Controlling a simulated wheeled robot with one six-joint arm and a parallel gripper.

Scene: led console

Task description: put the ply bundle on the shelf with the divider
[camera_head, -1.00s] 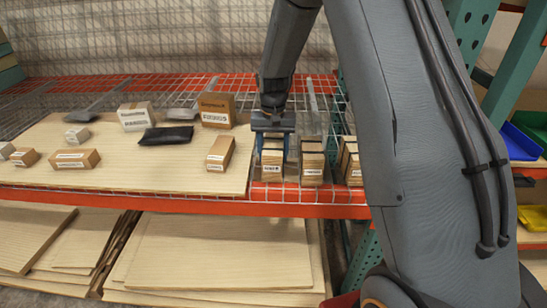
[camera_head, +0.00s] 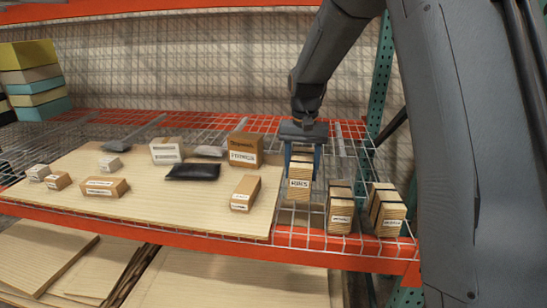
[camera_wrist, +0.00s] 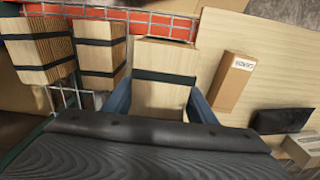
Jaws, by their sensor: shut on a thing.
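A ply bundle (camera_head: 299,189), a light wood block stack with a dark band and a white label, is held upright between the two blue fingers of my gripper (camera_head: 301,163). Its lower end hangs in front of the wire shelf deck, higher in the picture than the neighbouring bundles. In the wrist view the held bundle (camera_wrist: 163,62) shows between the fingers with its dark strap across it. Two more banded bundles, a middle one (camera_head: 340,213) and a right one (camera_head: 387,213), stand to its right. I cannot tell which shelf part is the divider.
A wooden board (camera_head: 150,205) on the left of the shelf carries several cartons and a black pouch (camera_head: 193,172). The nearest carton (camera_head: 245,193) is just left of the held bundle. An orange beam (camera_head: 215,249) edges the shelf. A green upright (camera_head: 380,75) stands behind right.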

